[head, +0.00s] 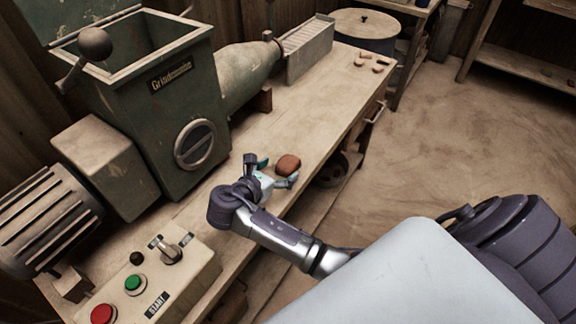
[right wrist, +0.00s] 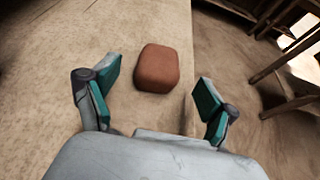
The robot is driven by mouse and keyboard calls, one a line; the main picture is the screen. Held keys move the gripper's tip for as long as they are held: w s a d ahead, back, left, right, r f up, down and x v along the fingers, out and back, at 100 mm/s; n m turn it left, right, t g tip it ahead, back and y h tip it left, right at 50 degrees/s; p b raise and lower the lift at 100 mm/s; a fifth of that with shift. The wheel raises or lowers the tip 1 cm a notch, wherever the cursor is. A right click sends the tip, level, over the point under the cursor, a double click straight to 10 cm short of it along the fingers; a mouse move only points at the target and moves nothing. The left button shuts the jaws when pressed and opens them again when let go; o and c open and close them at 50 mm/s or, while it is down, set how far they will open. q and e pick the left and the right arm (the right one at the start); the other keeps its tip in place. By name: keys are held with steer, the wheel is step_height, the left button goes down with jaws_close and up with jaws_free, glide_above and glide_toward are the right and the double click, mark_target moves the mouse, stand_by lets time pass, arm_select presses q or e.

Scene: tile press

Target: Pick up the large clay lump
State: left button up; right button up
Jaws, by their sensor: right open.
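The clay lump (head: 289,164) is reddish brown and rounded, and lies on the wooden workbench (head: 325,100) near its front edge. In the right wrist view the lump (right wrist: 157,68) lies ahead of my right gripper (right wrist: 153,95), between the lines of its two fingers and a little beyond the tips. My right gripper (head: 277,172) is open, with teal pads spread wide and nothing between them. It is close to the lump on its near left side; whether a finger touches it I cannot tell. My left gripper is in neither view.
A green grinder machine (head: 150,95) stands on the bench at the left. A control box (head: 150,275) with red and green buttons sits at the near end. Small clay pieces (head: 372,62) lie at the far end, near a lidded drum (head: 366,25). The bench around the lump is clear.

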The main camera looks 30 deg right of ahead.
mark_target(283, 167)
steer(key=shift+w+d+f, duration=0.15)
steer(key=shift+d+f, duration=0.05)
steer(key=shift+d, duration=0.1)
steer(key=x, duration=0.4)
steer(key=shift+w+d+f, duration=0.1)
steer(key=shift+f, duration=0.15)
steer(key=shift+r, duration=0.1)
steer(key=c, duration=1.4)
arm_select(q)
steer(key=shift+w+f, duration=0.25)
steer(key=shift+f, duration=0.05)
arm_select(e)
steer(key=shift+c, duration=0.2)
